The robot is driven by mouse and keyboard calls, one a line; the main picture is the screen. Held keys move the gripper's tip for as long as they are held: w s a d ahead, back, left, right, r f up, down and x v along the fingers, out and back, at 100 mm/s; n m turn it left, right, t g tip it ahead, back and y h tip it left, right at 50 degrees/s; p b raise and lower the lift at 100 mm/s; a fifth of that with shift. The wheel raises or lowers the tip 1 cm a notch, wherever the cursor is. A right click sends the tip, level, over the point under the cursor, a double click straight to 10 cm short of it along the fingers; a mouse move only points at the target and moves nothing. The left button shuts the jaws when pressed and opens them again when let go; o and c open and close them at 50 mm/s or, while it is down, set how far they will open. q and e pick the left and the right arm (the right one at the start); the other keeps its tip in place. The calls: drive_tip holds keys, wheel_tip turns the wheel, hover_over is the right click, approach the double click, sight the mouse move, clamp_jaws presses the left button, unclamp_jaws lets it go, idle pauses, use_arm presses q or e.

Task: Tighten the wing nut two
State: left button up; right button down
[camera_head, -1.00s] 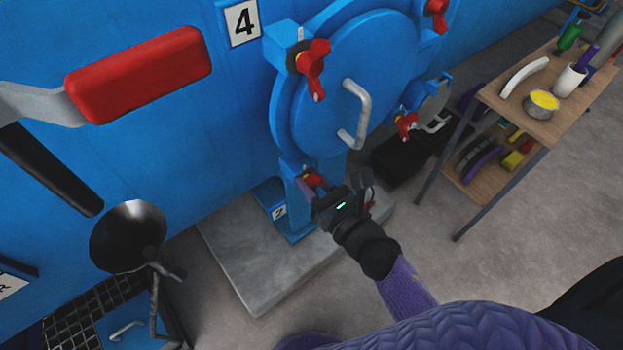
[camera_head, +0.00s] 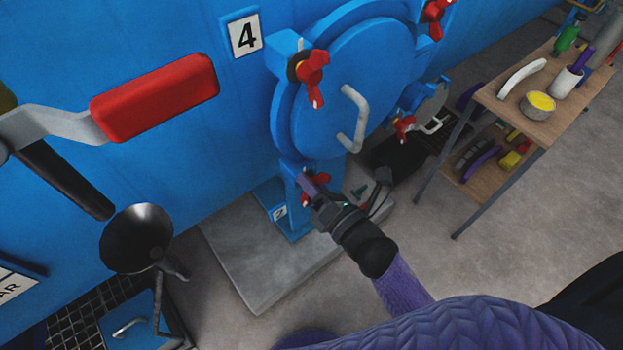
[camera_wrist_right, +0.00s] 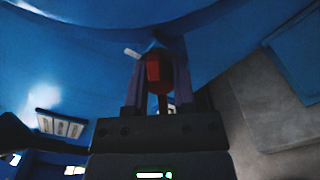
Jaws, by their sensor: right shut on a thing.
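The blue round autoclave door (camera_head: 350,85) with a grey handle (camera_head: 353,118) is in the upper middle of the head view. A red wing nut (camera_head: 307,178) sits at the door's lower edge, above the label "2" (camera_head: 279,212). My right gripper (camera_head: 313,187) is shut on this wing nut and hides part of it. In the right wrist view the red wing nut (camera_wrist_right: 154,73) stands between the two fingers (camera_wrist_right: 157,85). My left gripper is not in view.
A red-ended lever (camera_head: 155,97) juts in at the left, above a dark funnel (camera_head: 136,238). More red wing nuts (camera_head: 437,12) show at the upper right. A wooden shelf (camera_head: 500,107) with tools stands at the right. Bare floor (camera_head: 480,270) lies before it.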

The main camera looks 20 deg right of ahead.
drive_tip(key=m+p, duration=0.2)
drive_tip(key=m, duration=0.5)
drive_tip(key=m+p, duration=0.1)
drive_tip(key=m, duration=0.5)
drive_tip(key=shift+m+p, duration=0.3)
drive_tip(key=shift+m, duration=0.1)
drive_tip(key=m+p, duration=0.1)
drive_tip(key=m, duration=0.5)
drive_tip(key=shift+f, duration=0.1)
drive_tip(key=m, duration=0.6)
drive_tip(key=shift+f+p, duration=0.1)
drive_tip(key=shift+p, duration=0.3)
drive_tip(key=shift+m, duration=0.4)
drive_tip(key=shift+c, duration=2.2)
unclamp_jaws()
